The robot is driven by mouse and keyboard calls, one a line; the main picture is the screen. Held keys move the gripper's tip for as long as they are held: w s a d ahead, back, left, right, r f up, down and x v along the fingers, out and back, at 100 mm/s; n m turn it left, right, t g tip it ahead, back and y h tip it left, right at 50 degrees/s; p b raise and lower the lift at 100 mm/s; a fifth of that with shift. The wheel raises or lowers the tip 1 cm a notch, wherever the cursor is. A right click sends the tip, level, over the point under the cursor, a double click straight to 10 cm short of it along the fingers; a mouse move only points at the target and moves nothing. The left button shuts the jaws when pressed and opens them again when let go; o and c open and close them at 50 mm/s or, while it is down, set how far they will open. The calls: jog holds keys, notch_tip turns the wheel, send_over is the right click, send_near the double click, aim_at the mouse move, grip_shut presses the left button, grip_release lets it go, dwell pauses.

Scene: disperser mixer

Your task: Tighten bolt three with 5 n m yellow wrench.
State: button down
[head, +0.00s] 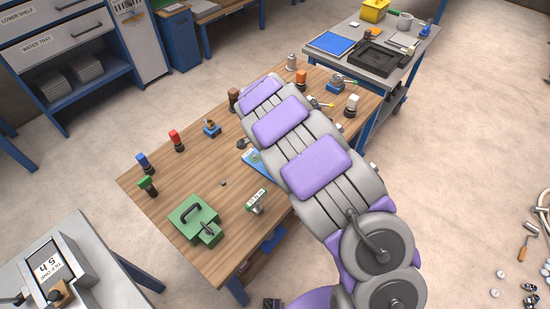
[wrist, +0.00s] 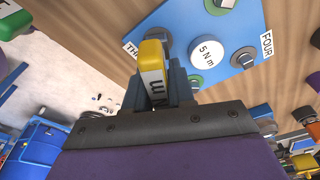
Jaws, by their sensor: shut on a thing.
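In the wrist view, my gripper (wrist: 160,92) is shut on a yellow-ended wrench (wrist: 153,58) with a white label ending in "m". The wrench points up toward a blue plate (wrist: 185,18) with a round "5 N m" label and the words "FOUR" and, partly hidden, "TH...". A grey bolt head (wrist: 166,45) shows right beside the wrench's yellow end, by the "TH..." label; I cannot tell if they touch. The wrench's far end is hidden. In the head view, the plate (head: 256,161) is mostly covered by my arm, which also hides my gripper.
The wooden table (head: 205,165) also bears a green box (head: 196,221), a white-labelled tool (head: 256,201) and several coloured-top items. A grey side table (head: 345,68) with trays stands behind.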

jog(key=m+b, duration=0.2)
jog(key=m, duration=0.1)
jog(key=shift+f+m+g, duration=0.2)
jog(key=shift+m+g, duration=0.1)
jog(key=c, duration=1.4)
grip_release()
jog(key=shift+s, duration=0.1)
jog(key=o, duration=0.5)
jog(key=shift+r, duration=0.1)
grip_shut()
jog(key=shift+r, duration=0.2)
jog(key=shift+r+p, duration=0.95)
jog(key=shift+r, duration=1.9)
